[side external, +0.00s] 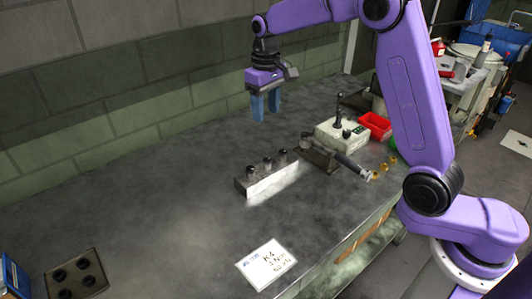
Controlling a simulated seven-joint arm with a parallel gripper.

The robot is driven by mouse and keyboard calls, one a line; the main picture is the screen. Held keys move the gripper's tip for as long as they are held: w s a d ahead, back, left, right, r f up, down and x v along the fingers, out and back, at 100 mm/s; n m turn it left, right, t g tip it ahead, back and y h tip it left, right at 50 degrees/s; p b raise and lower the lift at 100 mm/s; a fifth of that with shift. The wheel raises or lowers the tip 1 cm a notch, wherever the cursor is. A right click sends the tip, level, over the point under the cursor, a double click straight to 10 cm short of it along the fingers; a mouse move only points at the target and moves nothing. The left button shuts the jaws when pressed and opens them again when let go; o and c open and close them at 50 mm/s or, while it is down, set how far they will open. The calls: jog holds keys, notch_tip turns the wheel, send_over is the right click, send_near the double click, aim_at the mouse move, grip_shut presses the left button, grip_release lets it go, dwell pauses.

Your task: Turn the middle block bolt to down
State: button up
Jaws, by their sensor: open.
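A grey metal block (266,180) stands near the middle of the table. Three dark bolts stick up from its top in a row, and the middle block bolt (267,162) is between the other two. Which way the bolts are turned is too small to tell. My gripper (265,104), with blue fingers pointing down, is open and empty. It hangs in the air above and behind the block, apart from it.
A handled metal tool on a dark base (318,158) is right of the block. Behind it stand a pale control box (340,137) and a red bin (376,126). A white card (265,264) and a dark four-hole plate (76,277) lie in front.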

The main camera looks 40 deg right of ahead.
aim_at(266, 159)
notch_tip(266, 159, down, 15)
jog(key=shift+r, duration=0.1)
dwell(0.3)
jog(key=shift+c, duration=0.3)
grip_shut()
